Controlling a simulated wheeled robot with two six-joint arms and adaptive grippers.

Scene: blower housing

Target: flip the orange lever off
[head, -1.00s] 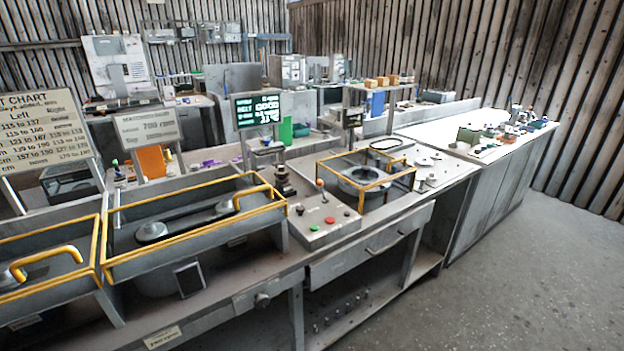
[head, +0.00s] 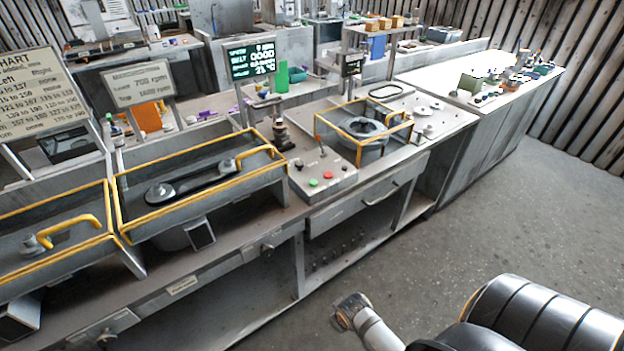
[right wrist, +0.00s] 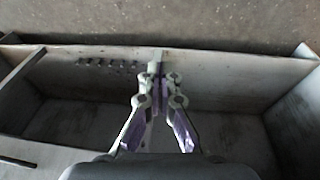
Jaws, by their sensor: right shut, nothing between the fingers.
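The orange lever (head: 318,142) is small in the head view. It stands up from a grey control box (head: 335,187) on the bench, beside the yellow-framed guard, and leans slightly left at its top. A green button and a red button are on the same box, in front of it. My right gripper (right wrist: 157,82) shows in the right wrist view with its fingers shut and empty. An open grey bench compartment and the floor lie beyond and below it; the lever is not in that view. My left gripper is in neither view.
Yellow rails (head: 200,208) frame the bench section left of the control box. A yellow guard (head: 362,168) encloses a round part right of it. A drawer handle (head: 381,194) juts from the bench front. The floor (head: 500,220) right of the bench is clear.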

